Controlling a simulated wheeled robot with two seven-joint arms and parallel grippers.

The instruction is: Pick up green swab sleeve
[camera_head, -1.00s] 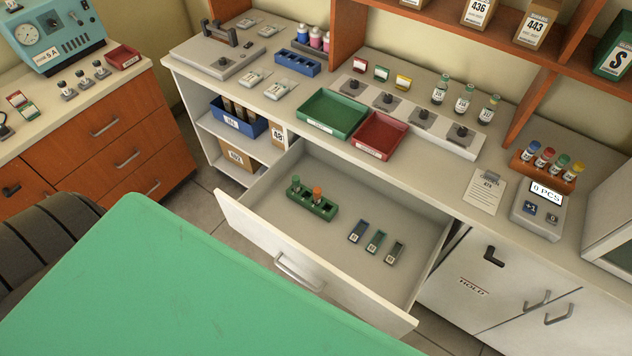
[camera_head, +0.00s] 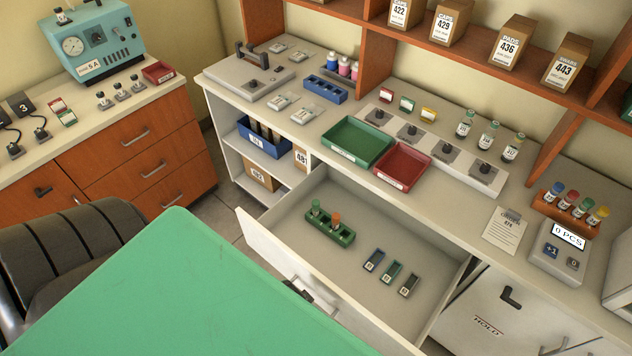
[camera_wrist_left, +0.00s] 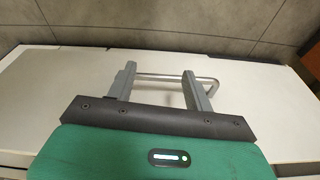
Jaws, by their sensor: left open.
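The green swab sleeve (camera_head: 391,272) lies in the open drawer, in the middle of a short row. A blue sleeve (camera_head: 374,260) is to its left and a dark sleeve (camera_head: 409,284) to its right. My left gripper (camera_wrist_left: 159,75) is open at the drawer handle (camera_wrist_left: 214,84), outside the drawer front and away from the sleeves. I cannot tell whether its fingers touch the handle. In the head view, a large green surface hides most of this gripper. My right gripper is in neither view.
The drawer (camera_head: 300,262) also holds a green rack (camera_head: 330,231) with a green-capped and an orange-capped tube. Green (camera_head: 357,143) and red (camera_head: 402,168) trays stand on the counter above. The drawer floor around the sleeves is clear.

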